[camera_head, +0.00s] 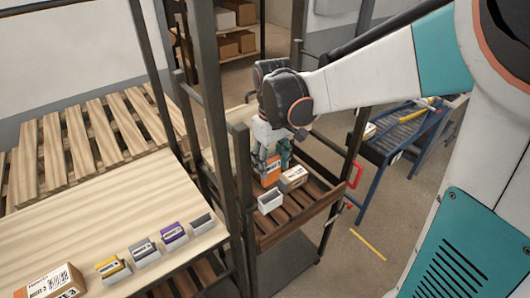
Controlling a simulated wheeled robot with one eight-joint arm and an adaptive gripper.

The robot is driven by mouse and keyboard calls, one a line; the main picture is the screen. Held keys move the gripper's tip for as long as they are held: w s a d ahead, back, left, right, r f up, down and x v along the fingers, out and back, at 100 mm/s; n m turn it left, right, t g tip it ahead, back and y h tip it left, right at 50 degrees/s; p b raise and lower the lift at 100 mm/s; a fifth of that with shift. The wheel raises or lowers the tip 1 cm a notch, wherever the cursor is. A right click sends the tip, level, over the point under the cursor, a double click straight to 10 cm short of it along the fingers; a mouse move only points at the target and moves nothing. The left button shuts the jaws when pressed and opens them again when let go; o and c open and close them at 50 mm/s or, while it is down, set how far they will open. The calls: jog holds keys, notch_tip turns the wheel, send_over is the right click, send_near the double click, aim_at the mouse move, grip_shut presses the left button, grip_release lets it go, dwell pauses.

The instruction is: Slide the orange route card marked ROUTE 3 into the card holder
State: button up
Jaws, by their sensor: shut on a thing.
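My gripper (273,158) reaches down over the slatted wooden shelf of the dark metal rack, its fingers shut on the orange card (271,175). The card's marking is too small to read. An open white holder (270,203) stands on the shelf just in front of the card. A gap between the card and this holder is hard to judge. Another light grey holder (203,222), apparently empty, stands on the wooden table at the end of a row. The row also has a purple card in a holder (173,236), a grey one (145,251) and a yellow one (113,268).
A small cardboard box (293,178) stands close to the right of the card on the shelf. Dark rack posts (211,120) rise between table and shelf. A labelled box (57,282) sits at the table's front left. A blue cart (385,150) stands beyond on the right.

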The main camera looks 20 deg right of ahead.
aim_at(271, 183)
jog(key=shift+f+b, duration=1.45)
jog(key=shift+f, duration=1)
jog(key=shift+f+b, duration=2.3)
jog(key=shift+f, duration=0.15)
dwell(0.4)
dwell(0.4)
jog(key=o, duration=1.1)
jog(key=shift+c, duration=0.2)
jog(key=shift+r, duration=0.1)
